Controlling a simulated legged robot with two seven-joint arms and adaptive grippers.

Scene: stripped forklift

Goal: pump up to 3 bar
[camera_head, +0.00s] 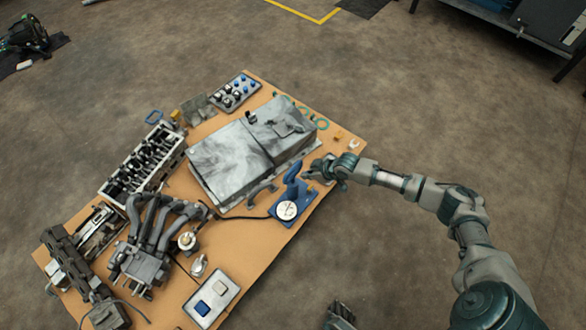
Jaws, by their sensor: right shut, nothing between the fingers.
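A blue hand pump (295,190) with an upright handle stands at the right edge of the wooden table. A round white gauge (287,210) sits on its front; its reading is too small to make out. A dark hose leads from the pump to the left. My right gripper (313,172) is shut and empty, close beside the top of the pump handle on its right. Whether it touches the handle I cannot tell. Part of what looks like my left gripper (340,316) shows at the bottom edge, away from the table; its jaw state is unclear.
The table (255,240) holds a large grey metal cover (250,150), an engine head (143,165), a manifold (150,235) and a tray with a blue and a beige block (211,299). Green rings lie at the far right edge.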

